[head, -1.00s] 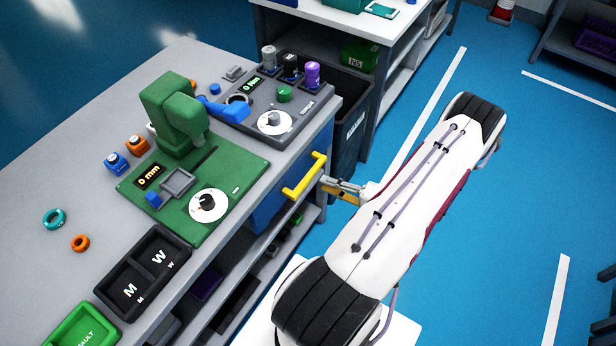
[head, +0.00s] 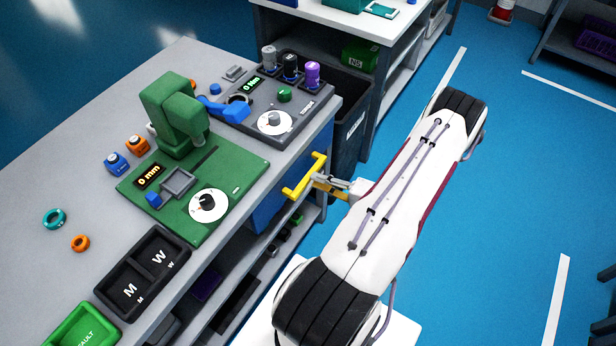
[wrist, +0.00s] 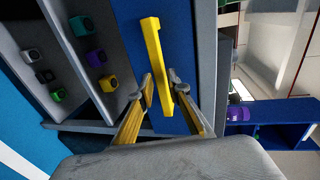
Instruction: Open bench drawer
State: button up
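The bench drawer has a blue front (head: 266,208) under the grey bench top, and it looks shut. Its yellow bar handle (head: 304,176) sticks out toward my arm. In the wrist view the handle (wrist: 156,70) runs up and down on the blue drawer front (wrist: 181,50). My gripper (head: 320,181) is at the handle in the head view. In the wrist view my gripper (wrist: 163,88) is open, with one yellow-padded finger on each side of the handle's lower part. I cannot tell whether either finger touches it.
The bench top (head: 60,150) carries a green measuring device (head: 175,115), a grey torque device (head: 280,110) and a black tray (head: 142,273). Open shelves lie below the drawer. A dark bin (head: 348,105) stands beyond it. The blue floor (head: 530,170) at right is clear.

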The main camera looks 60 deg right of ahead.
aim_at(308, 176)
jog(key=shift+x, duration=2.25)
grip_shut()
